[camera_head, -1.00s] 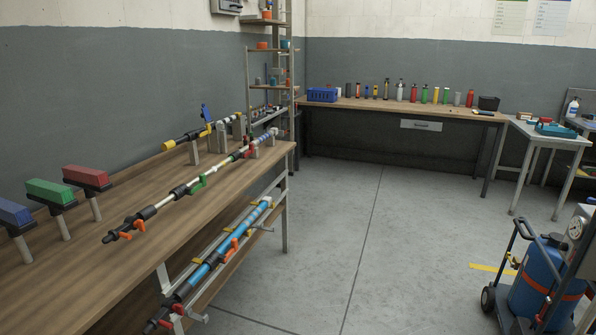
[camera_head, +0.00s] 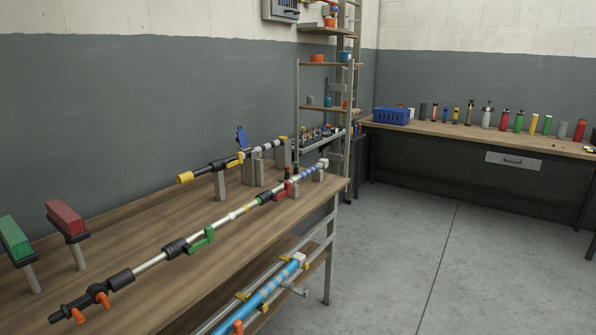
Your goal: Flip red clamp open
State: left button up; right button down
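A small red clamp (camera_head: 282,191) sits around the far part of a long white-and-black pipe (camera_head: 150,263) on the wooden bench. It is too small to tell for sure whether it is open or shut. A green clamp (camera_head: 202,241) sits nearer on the same pipe. A blue clamp part (camera_head: 241,137) sticks up from a second, shorter pipe behind. A red block (camera_head: 66,219) stands on a grey post at the left of the bench. Neither of my grippers is in view.
A green block (camera_head: 15,238) on a post stands at the far left. Blue pipes (camera_head: 265,295) lie on the lower shelf. A shelf rack (camera_head: 326,63) stands behind the bench. The floor (camera_head: 400,255) right of the bench is clear.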

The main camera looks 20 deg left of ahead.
aim_at(287, 185)
jog(key=i+u, duration=0.4)
jog(key=i+l+u, duration=0.1)
jog(key=i+u, duration=0.3)
jog(key=i+l+u, duration=0.2)
jog(key=i+u, duration=0.15)
jog(key=i+l+u, duration=0.9)
